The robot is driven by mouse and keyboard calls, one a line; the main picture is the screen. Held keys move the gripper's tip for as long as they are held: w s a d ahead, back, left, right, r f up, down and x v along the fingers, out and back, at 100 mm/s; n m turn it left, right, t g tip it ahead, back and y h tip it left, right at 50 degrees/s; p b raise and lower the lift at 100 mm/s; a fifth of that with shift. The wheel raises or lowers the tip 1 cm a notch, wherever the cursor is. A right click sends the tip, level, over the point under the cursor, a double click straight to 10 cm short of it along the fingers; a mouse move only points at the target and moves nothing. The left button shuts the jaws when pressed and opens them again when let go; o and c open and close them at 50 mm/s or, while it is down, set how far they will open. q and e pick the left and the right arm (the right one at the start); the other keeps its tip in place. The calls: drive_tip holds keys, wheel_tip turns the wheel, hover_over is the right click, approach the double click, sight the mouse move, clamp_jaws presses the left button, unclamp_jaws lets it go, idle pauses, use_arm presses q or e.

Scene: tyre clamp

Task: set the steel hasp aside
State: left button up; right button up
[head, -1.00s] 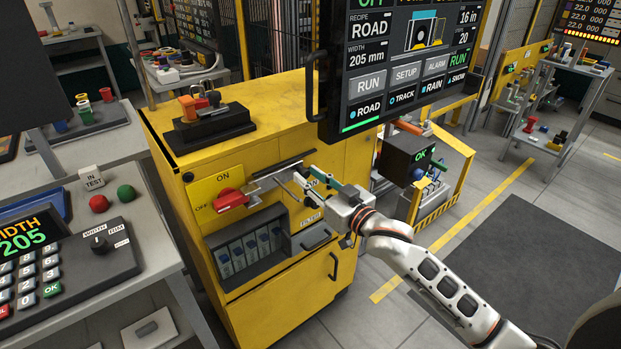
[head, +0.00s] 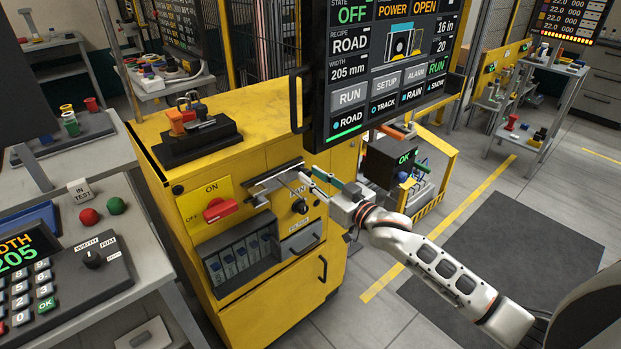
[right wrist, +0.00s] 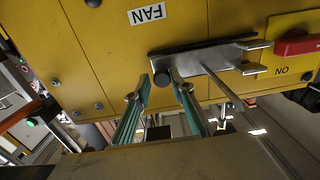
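The steel hasp (head: 272,180) is a flat metal plate on the yellow cabinet's front, right of the red switch handle (head: 217,209). In the right wrist view the hasp (right wrist: 205,57) has a forked end pointing toward the red handle (right wrist: 297,43) and a dark round knob at its other end. A thin rod slants down from it. My right gripper (head: 314,178) is open just in front of the hasp's right end. In the wrist view its two teal-padded fingers (right wrist: 160,95) stand apart, near the knob, with nothing visibly held. My left gripper is out of view.
The yellow cabinet (head: 255,310) carries a black tray of padlocks (head: 197,140) on top. A black box with slots (head: 238,258) juts out below the switch. A large screen (head: 385,70) hangs above right. A grey console (head: 60,262) stands left.

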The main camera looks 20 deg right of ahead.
drive_tip(key=shift+o, duration=0.5)
drive_tip(key=shift+d, duration=0.2)
drive_tip(key=shift+a, duration=0.1)
drive_tip(key=shift+s+f, duration=0.1)
drive_tip(key=shift+s, duration=0.25)
drive_tip(key=v, duration=1.1)
drive_tip(key=shift+d, duration=0.2)
drive_tip(key=shift+s, duration=0.1)
drive_tip(key=s+a+f+g+h, duration=0.1)
drive_tip(key=s+a+f+g, duration=0.2)
drive_tip(key=s+f, duration=0.8)
drive_tip(key=s+a+f+g+h, duration=0.2)
drive_tip(key=s+a+f, duration=0.4)
drive_tip(key=s+f, duration=0.5)
wheel_tip(320, 180, down, 6)
drive_tip(key=shift+f+g, duration=0.1)
drive_tip(key=shift+g, duration=0.5)
